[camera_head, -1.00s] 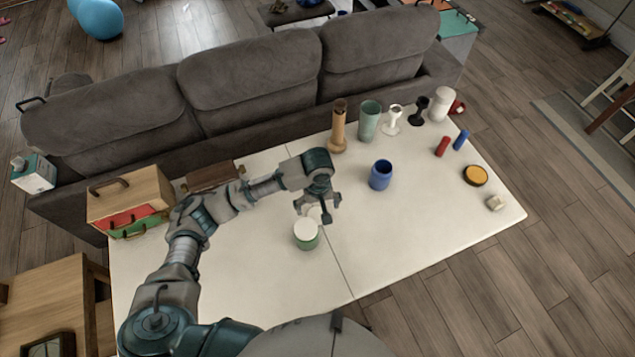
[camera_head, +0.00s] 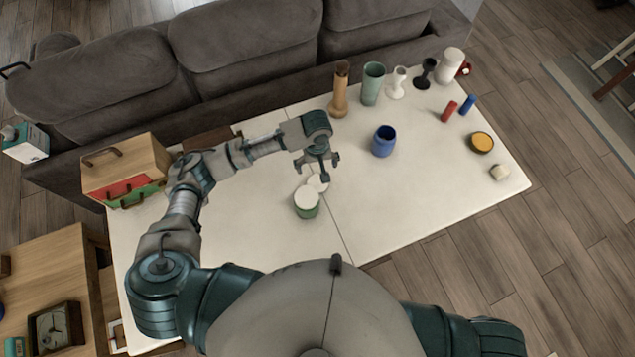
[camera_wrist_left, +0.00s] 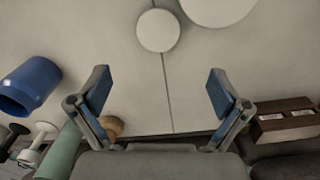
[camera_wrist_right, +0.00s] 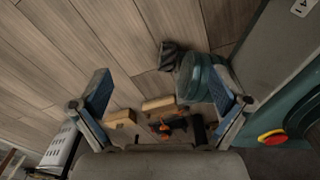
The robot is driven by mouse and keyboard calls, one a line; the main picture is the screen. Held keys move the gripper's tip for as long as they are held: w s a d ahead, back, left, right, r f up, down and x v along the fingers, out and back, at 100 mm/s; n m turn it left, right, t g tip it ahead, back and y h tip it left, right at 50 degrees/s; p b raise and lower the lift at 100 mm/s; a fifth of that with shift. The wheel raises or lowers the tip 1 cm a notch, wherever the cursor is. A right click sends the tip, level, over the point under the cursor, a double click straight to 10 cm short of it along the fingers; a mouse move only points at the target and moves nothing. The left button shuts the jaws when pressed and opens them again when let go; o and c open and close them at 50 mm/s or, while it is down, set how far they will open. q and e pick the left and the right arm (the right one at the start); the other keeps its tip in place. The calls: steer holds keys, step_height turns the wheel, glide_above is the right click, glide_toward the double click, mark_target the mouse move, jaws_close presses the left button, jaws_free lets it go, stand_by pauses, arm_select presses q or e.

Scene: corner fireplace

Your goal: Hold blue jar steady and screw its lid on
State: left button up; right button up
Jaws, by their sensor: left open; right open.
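The blue jar (camera_head: 384,141) stands upright with its mouth open on the white table, right of my left gripper (camera_head: 319,164). In the left wrist view the jar (camera_wrist_left: 32,86) is at the left edge, outside the fingers. A small white disc (camera_head: 319,184), perhaps a lid, lies flat on the table just below my left gripper; it also shows in the left wrist view (camera_wrist_left: 158,30). My left gripper is open and empty above the table. My right gripper (camera_wrist_right: 160,98) is open and empty over the floor, away from the table.
A green jar with a white top (camera_head: 307,205) stands beside the disc. Vases and goblets (camera_head: 372,84) line the back edge. A wooden box (camera_head: 125,165) is at left. The front table is clear.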

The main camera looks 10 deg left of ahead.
arm_select(q)
glide_above(319, 183)
steer(key=f, duration=0.6)
steer(key=shift+s+a+b, duration=0.1)
steer(key=shift+a+b, duration=0.1)
steer(key=shift+b, duration=0.15)
steer(key=shift+d+f, duration=0.25)
steer(key=shift+d, duration=0.1)
arm_select(e)
steer(key=w, duration=0.2)
steer(key=shift+w+a, duration=0.3)
steer(key=shift+a, duration=0.1)
arm_select(q)
steer(key=shift+a+f, duration=0.3)
steer(key=shift+f, duration=0.1)
steer(key=f, duration=0.3)
steer(key=shift+a+f+b, duration=0.2)
steer(key=shift+f+b, duration=0.15)
steer(key=shift+f, duration=0.35)
steer(key=shift+d, duration=0.25)
arm_select(e)
steer(key=w, duration=0.2)
steer(key=shift+w+a+r, duration=0.3)
steer(key=shift+a, duration=0.1)
steer(key=shift+s, duration=0.1)
